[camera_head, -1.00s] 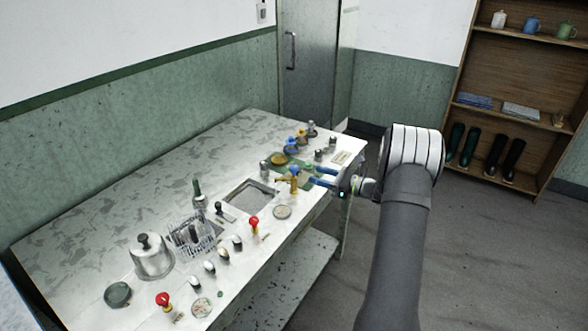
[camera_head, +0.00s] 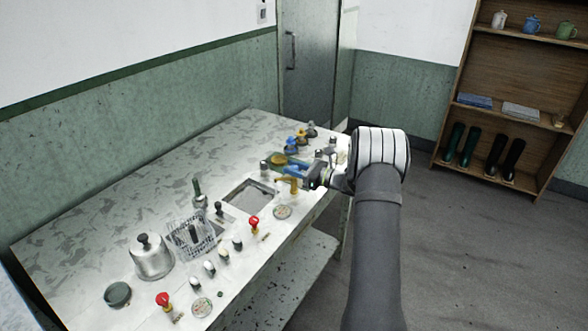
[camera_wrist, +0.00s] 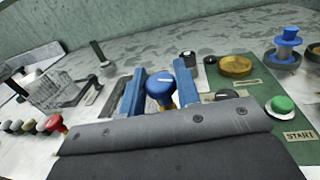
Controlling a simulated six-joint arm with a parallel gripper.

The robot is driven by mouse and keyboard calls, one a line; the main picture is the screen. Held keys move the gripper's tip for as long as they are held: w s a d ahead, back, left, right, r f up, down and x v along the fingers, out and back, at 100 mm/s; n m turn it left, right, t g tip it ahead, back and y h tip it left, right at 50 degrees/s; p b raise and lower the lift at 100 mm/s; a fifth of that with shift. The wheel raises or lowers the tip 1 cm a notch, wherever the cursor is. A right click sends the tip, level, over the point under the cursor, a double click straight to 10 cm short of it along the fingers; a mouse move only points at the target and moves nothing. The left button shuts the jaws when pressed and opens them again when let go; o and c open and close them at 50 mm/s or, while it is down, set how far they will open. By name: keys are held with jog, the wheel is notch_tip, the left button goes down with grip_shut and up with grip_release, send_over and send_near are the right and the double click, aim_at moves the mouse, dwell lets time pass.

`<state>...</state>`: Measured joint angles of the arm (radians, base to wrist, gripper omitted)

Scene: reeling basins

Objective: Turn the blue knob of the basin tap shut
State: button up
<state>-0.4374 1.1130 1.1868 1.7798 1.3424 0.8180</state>
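The brass tap (camera_head: 289,183) stands at the right end of the rectangular basin (camera_head: 250,198). In the wrist view its round blue knob (camera_wrist: 160,86) shows on top of the brass stem, between my two blue fingers. In the wrist view my gripper (camera_wrist: 160,90) is open, with a gap on each side of the knob. I cannot tell exactly how high the fingertips are against the knob.
Red knobs (camera_head: 253,223) and several small dials line the front edge. A wire basket (camera_head: 190,232) and lidded metal pot (camera_head: 151,257) stand to the left. Close to the right finger are a green panel with a green button (camera_wrist: 283,104), a brass dish (camera_wrist: 236,66) and a blue valve (camera_wrist: 287,45).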

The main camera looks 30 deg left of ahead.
jog(key=c, duration=0.4)
jog(key=shift+t, duration=0.3)
jog(key=m+t, duration=0.2)
jog(key=t, duration=0.1)
jog(key=m+t, duration=0.3)
jog(key=t, duration=0.1)
jog(key=shift+s+h, duration=0.1)
jog(key=shift+h, duration=0.3)
jog(key=shift+m+t+h, duration=1.1)
jog(key=shift+m+t, duration=0.6)
jog(key=shift+t, duration=0.8)
jog(key=shift+m+t+h, duration=0.3)
jog(key=o, duration=0.9)
jog(key=shift+d, duration=0.1)
